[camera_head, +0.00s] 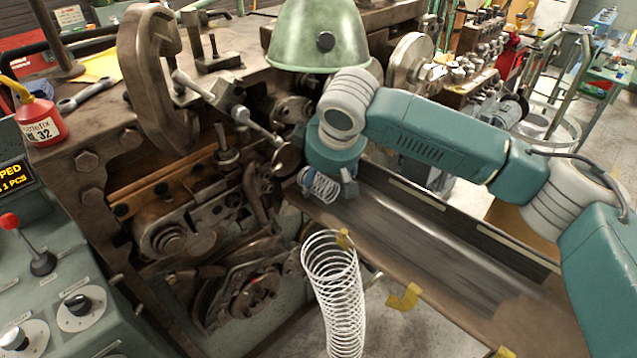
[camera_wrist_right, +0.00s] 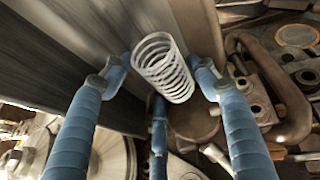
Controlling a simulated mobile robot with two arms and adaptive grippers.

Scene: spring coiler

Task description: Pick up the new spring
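A small silvery coil spring (camera_head: 322,187) shows under my right gripper (camera_head: 325,182), at the machine end of the long metal chute (camera_head: 430,245). In the right wrist view the spring (camera_wrist_right: 163,67) lies tilted between the blue fingertips of the right gripper (camera_wrist_right: 160,75). One finger is on each side of it, and a third finger is below it in the picture. The fingertips are close to the coils; whether they touch is unclear. A longer white spring (camera_head: 336,295) stands in front of the chute at the bottom centre. My left gripper is not in view.
The coiling machine (camera_head: 190,215) with its rollers and levers fills the left and is close to my right gripper. A green dome (camera_head: 318,40) sits above the gripper. Yellow brackets (camera_head: 404,297) stick out along the chute's near edge. A red bottle (camera_head: 40,118) stands at far left.

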